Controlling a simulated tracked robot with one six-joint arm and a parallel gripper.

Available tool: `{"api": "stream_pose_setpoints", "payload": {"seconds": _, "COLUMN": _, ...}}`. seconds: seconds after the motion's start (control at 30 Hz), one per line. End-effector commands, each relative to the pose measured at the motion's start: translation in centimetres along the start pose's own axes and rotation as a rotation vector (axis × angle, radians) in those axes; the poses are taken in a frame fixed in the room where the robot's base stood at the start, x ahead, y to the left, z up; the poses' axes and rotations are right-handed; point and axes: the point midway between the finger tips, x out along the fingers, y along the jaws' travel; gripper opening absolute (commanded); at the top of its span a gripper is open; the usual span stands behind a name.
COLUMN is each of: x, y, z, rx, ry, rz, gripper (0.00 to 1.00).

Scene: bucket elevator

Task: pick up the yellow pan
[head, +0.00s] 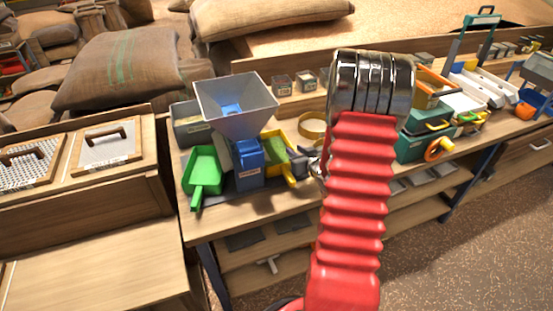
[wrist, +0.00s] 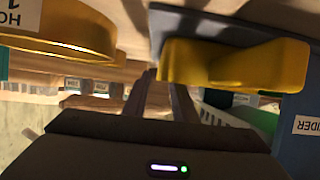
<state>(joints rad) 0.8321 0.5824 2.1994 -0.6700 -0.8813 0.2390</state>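The yellow pan (head: 280,160) lies on the bench between the blue elevator base and a yellow ring. In the wrist view, which looks upside down, a thick yellow part of the pan (wrist: 235,63) fills the upper right, close to the fingertips. My gripper (head: 317,163) is just right of the pan in the head view, mostly hidden behind my red arm. In the wrist view my gripper (wrist: 160,85) shows two dark fingers with a narrow gap and nothing visible between them. I cannot tell whether a finger touches the pan.
A blue elevator base (head: 248,165) with a grey hopper (head: 236,105) stands left of the pan. A green pan (head: 204,172) is farther left. The yellow ring (head: 312,125) lies behind my gripper. Small bins (head: 282,84) line the back; a green toolbox (head: 425,142) stands right.

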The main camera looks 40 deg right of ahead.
Motion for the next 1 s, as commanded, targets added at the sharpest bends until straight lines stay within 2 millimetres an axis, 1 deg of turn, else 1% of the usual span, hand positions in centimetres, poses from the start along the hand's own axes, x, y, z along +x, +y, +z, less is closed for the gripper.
{"api": "stream_pose_setpoints", "payload": {"seconds": 0.2, "x": 2.7, "y": 0.0, "z": 0.3, "rx": -0.001, "ry": -0.001, "rz": -0.001, "gripper": 0.25}}
{"api": "stream_pose_setpoints", "payload": {"seconds": 0.3, "x": 3.5, "y": 0.0, "z": 0.2, "rx": -0.001, "ry": 0.000, "rz": -0.001, "gripper": 0.25}}
{"api": "stream_pose_setpoints", "payload": {"seconds": 0.87, "x": 3.6, "y": 0.0, "z": 0.2, "rx": -0.001, "ry": 0.000, "rz": -0.001, "gripper": 0.25}}
{"api": "stream_pose_setpoints", "payload": {"seconds": 0.9, "x": 3.6, "y": 0.0, "z": 0.2, "rx": -0.001, "ry": 0.000, "rz": -0.001, "gripper": 0.24}}
{"api": "stream_pose_setpoints", "payload": {"seconds": 1.0, "x": 3.6, "y": 0.0, "z": 0.2, "rx": -0.001, "ry": 0.000, "rz": -0.001, "gripper": 0.17}}
